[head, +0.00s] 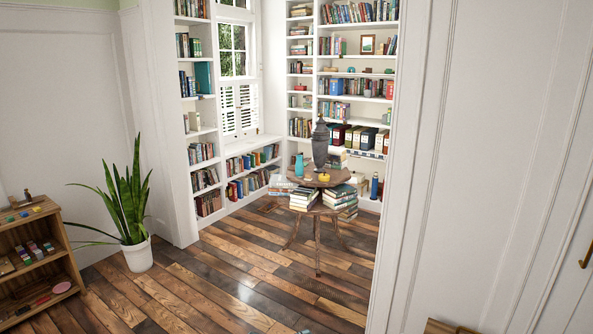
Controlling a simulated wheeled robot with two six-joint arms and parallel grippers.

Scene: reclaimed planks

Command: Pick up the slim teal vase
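A slim teal vase (299,165) stands upright on the left side of a small round wooden table (318,184). The table is in the book nook beyond the doorway, some distance away. A tall dark grey lidded urn (320,146) stands right of the vase on the same table. A small yellow object (324,177) sits in front of the urn. Neither of my grippers is in view.
Stacks of books (340,195) surround the table's lower level. A potted snake plant (138,254) and a wooden shelf unit (35,255) stand at left. A white door frame (405,170) bounds the opening on the right. The plank floor (235,285) before the table is mostly clear.

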